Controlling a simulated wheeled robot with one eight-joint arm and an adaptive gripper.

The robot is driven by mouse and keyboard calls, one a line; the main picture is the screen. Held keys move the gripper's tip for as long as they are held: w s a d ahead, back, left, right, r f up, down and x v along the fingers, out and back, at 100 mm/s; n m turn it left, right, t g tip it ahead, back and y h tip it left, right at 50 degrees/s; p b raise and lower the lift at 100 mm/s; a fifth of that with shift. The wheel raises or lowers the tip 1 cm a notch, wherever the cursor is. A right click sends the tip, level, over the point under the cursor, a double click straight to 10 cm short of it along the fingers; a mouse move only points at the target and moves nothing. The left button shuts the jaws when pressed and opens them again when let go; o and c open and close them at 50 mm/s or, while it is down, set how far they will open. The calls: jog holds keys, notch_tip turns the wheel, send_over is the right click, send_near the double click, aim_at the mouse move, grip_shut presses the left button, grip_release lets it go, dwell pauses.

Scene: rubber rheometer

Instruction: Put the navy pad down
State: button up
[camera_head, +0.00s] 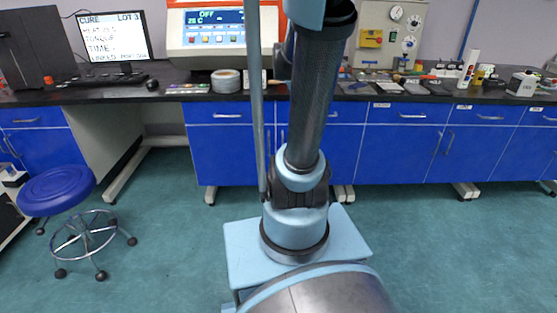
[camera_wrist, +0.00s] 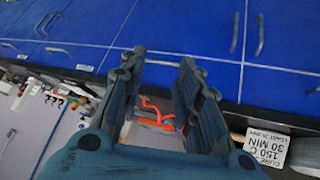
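My gripper (camera_wrist: 162,60) shows in the wrist view with its two dark fingers apart, and I see no object clearly held between them. A red-orange item (camera_wrist: 157,112) shows in the gap, beyond the fingers. I cannot pick out the navy pad in either view; dark blue cabinet fronts and the dark fingers make it hard to tell. In the head view my arm rises in the middle, and the gripper itself is out of sight.
A black worktop (camera_head: 180,91) runs over blue cabinets (camera_head: 400,145). A cure label (camera_wrist: 266,150) is at right in the wrist view. A blue stool (camera_head: 57,190) stands left.

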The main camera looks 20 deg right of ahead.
jog(key=s+a+f+n+g+y, duration=0.1)
jog(key=s+a+f+n+y, duration=0.2)
jog(key=s+a+f, duration=0.2)
jog(key=s+a+f+n+g+y, duration=0.2)
jog(key=s+a+f+n, duration=0.2)
jog(key=s+a, duration=0.8)
jog(key=s+f, duration=0.1)
jog(key=s, duration=0.3)
jog(key=shift+f+y, duration=0.2)
jog(key=shift+y, duration=0.2)
jog(key=shift+a, duration=0.1)
